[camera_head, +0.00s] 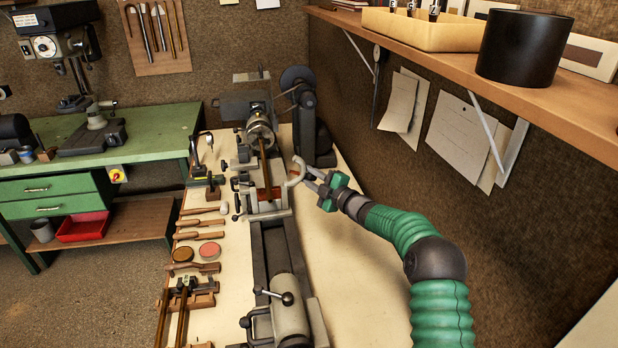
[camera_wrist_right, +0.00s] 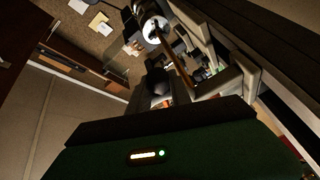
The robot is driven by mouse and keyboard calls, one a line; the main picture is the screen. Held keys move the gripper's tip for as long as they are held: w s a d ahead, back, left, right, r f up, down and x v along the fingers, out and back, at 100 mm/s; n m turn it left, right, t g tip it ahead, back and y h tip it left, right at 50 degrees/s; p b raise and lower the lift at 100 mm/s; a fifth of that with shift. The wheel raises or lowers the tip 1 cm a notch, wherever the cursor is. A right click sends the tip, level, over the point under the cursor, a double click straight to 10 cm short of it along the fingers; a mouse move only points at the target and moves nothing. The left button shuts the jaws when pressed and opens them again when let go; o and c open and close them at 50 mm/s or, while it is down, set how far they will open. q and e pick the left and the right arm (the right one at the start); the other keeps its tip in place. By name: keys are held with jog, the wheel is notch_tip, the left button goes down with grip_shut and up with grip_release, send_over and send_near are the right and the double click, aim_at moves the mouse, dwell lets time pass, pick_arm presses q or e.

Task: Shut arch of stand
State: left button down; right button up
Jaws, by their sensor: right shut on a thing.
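The stand (camera_head: 266,207) sits on the lathe bed, around a brass-brown rod (camera_head: 264,165) that runs out from the chuck. Its arch (camera_head: 298,169) is a pale curved piece that stands open on the right side of the stand, apart from the rod. My right gripper (camera_head: 307,178), on a green arm from the right, is shut on the arch. In the right wrist view my dark gripper body fills the lower part, and the rod (camera_wrist_right: 179,66) shows beyond it; the grip itself is hidden there. My left gripper is in neither view.
The lathe's tailstock (camera_head: 289,307) is at the near end and its chuck (camera_head: 260,135) at the far end. Several hammers and tools lie left of the bed (camera_head: 201,222). A wooden shelf (camera_head: 480,60) juts from the right wall.

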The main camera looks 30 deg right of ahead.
jog(key=shift+d+f, duration=0.1)
jog(key=shift+f, duration=0.15)
grip_shut()
